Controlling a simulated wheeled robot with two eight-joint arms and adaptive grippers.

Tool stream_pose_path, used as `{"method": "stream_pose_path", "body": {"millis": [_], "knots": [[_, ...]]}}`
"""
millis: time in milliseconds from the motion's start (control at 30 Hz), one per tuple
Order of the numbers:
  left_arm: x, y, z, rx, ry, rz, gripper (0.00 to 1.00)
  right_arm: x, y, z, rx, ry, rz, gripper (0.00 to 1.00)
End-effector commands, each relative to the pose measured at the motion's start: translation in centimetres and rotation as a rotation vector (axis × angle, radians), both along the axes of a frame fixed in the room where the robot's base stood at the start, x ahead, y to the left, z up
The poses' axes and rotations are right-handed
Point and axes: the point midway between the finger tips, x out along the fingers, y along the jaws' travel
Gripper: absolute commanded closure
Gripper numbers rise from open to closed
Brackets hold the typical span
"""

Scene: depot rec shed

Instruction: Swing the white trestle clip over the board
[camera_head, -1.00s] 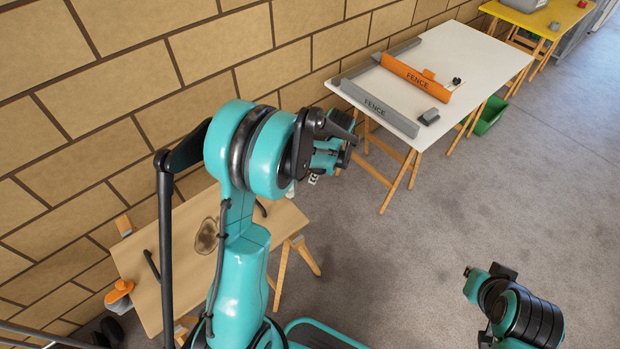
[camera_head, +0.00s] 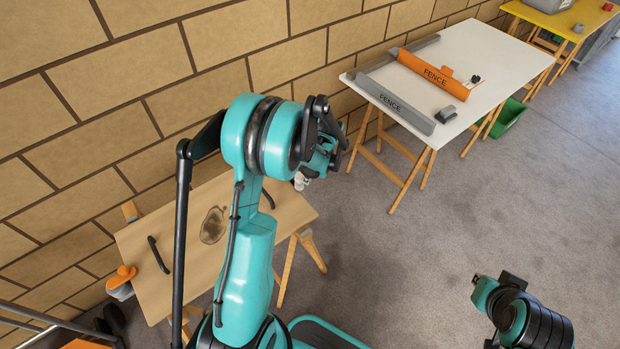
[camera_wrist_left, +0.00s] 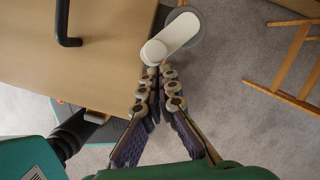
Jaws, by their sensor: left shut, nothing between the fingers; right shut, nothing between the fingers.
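The white trestle clip (camera_wrist_left: 180,34) is a rounded lever with a round knob end and a grey disc behind its other end. In the left wrist view it sits at the edge of the tan board (camera_wrist_left: 70,75), mostly beyond the edge. In the head view it is a small pale shape (camera_head: 299,182) at the board's far right edge. My left gripper (camera_wrist_left: 158,72) is shut and empty, its fingertips just below the knob end; I cannot tell whether they touch. My right arm shows at the lower right of the head view, but its fingers do not.
A black handle (camera_wrist_left: 64,24) and a dark stain (camera_head: 213,226) are on the board. An orange-topped clip (camera_head: 122,279) is at its left edge. A wooden trestle leg (camera_head: 312,250) stands at its right. A white table (camera_head: 490,60) with fences stands farther back; grey floor lies between.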

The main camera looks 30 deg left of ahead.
Motion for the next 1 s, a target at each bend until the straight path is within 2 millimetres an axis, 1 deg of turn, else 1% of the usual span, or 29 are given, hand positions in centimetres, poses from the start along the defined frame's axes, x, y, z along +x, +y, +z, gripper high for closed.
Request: {"method": "stream_pose_path", "body": {"millis": [167, 767, 1000], "knots": [[0.0, 0.0, 0.0, 0.000, 0.000, -0.004, 1.00, 0.0, 0.0, 0.0, 0.000, 0.000, 0.000, 1.00], [-0.7, 0.4, 0.0, 0.000, 0.000, -0.105, 1.00, 0.0, 0.0, -0.3, 0.000, 0.000, 0.000, 1.00], [-1.0, 0.8, -0.1, 0.000, 0.000, -0.173, 1.00, 0.0, 0.0, -0.6, 0.000, 0.000, 0.000, 1.00]]}}
